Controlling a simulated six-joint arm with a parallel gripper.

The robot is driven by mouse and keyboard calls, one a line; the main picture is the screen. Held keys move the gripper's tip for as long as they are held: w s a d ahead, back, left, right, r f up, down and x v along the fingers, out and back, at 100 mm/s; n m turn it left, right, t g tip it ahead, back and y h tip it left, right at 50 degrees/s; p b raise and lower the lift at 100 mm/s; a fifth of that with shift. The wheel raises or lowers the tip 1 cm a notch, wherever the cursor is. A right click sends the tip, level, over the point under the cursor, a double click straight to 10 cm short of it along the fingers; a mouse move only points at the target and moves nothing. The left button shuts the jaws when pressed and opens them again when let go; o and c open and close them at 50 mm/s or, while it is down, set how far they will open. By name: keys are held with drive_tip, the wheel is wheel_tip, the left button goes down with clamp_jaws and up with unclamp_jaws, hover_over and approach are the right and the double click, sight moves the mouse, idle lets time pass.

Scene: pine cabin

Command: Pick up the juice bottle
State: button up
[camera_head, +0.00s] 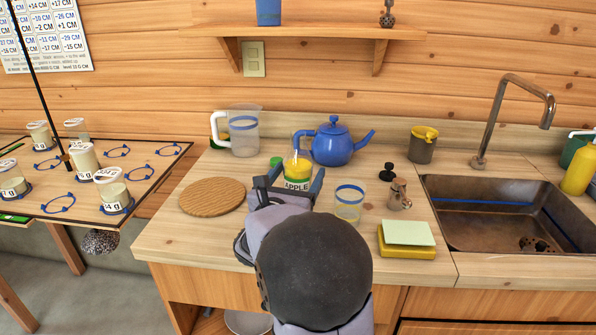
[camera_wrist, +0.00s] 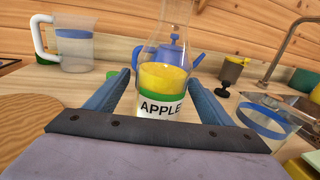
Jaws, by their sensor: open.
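The juice bottle (camera_head: 298,172) is clear glass with yellow juice and a green-edged label reading "APPLE". It stands upright on the counter in front of the blue teapot. My gripper (camera_head: 290,183) is open, with one finger on each side of the bottle. In the wrist view the bottle (camera_wrist: 163,82) stands between the two blue fingers of my gripper (camera_wrist: 160,92), with a visible gap on the left side. The bottle's top is cut off in the wrist view, and its base is hidden behind the gripper in both views.
A blue teapot (camera_head: 331,142) stands just behind the bottle. A clear glass (camera_head: 348,203) stands close at right, and a measuring jug (camera_head: 243,133) at back left. A round wooden board (camera_head: 212,196) lies left. The sink (camera_head: 500,213) is far right. A green cap-like thing (camera_head: 276,162) is beside the bottle.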

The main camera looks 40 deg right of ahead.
sight(300, 131)
drive_tip(key=shift+x, duration=1.95)
drive_tip(key=shift+r, duration=0.1)
drive_tip(key=c, duration=1.4)
drive_tip(key=shift+r, duration=0.15)
drive_tip(key=shift+c, duration=1.4)
drive_tip(key=shift+r, duration=0.15)
drive_tip(key=shift+r+p, duration=0.9)
drive_tip(key=shift+r, duration=3.85)
drive_tip(key=shift+r, duration=0.1)
drive_tip(key=shift+d, duration=0.15)
